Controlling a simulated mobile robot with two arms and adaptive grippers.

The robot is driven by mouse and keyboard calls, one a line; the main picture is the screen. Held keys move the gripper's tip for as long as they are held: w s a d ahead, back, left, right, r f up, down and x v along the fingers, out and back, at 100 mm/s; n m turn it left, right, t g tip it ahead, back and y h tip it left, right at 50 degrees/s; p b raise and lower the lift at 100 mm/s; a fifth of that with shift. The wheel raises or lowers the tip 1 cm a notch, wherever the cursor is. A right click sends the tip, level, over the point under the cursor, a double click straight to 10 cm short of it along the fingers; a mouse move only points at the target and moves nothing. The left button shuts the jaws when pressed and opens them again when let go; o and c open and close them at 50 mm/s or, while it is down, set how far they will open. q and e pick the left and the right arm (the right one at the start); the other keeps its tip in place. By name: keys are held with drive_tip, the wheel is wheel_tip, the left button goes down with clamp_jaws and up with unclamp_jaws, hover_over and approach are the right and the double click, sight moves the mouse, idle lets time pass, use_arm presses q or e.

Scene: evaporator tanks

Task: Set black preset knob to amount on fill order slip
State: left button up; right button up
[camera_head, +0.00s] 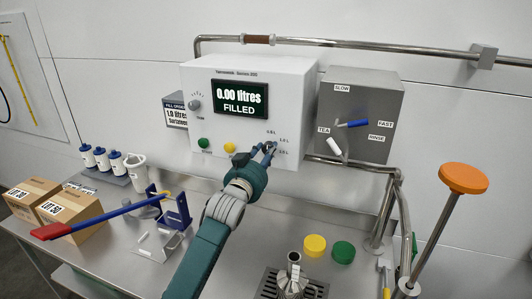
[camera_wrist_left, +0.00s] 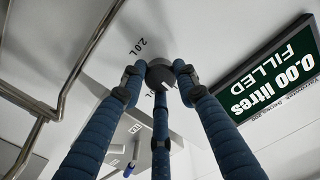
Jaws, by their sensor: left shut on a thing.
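The black preset knob (camera_wrist_left: 160,72) sits on the front of the white dispenser box (camera_head: 235,72), near its lower right, with small litre labels around it. My left gripper (camera_head: 266,151) is shut on the knob, its blue fingers around it. The fingers also show around the knob in the left wrist view. They hide much of the knob, so its pointer setting cannot be told. The fill order slip (camera_head: 175,110) is at the box's left side, partly covered; its amount looks like 1.0 litres but is small. The display (camera_head: 240,96) reads 0.00 litres, FILLED. My right gripper is not in view.
A grey knob (camera_head: 194,104), a green button (camera_head: 203,144) and a yellow button (camera_head: 229,147) are on the box. A grey valve panel (camera_head: 360,112) stands at right. A blue-and-red lever (camera_head: 100,217), boxes and an orange-topped post (camera_head: 463,178) stand around the bench.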

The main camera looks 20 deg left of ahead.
use_arm(q)
drive_tip(key=shift+a+m+p, duration=0.1)
drive_tip(key=shift+m+p, duration=1.4)
drive_tip(key=shift+m, duration=3.9)
drive_tip(key=shift+f+m, duration=0.1)
drive_tip(key=shift+m, duration=0.2)
drive_tip(key=o, duration=1.2)
drive_tip(key=shift+c, duration=0.2)
drive_tip(key=s, duration=1.2)
drive_tip(key=shift+a, duration=0.2)
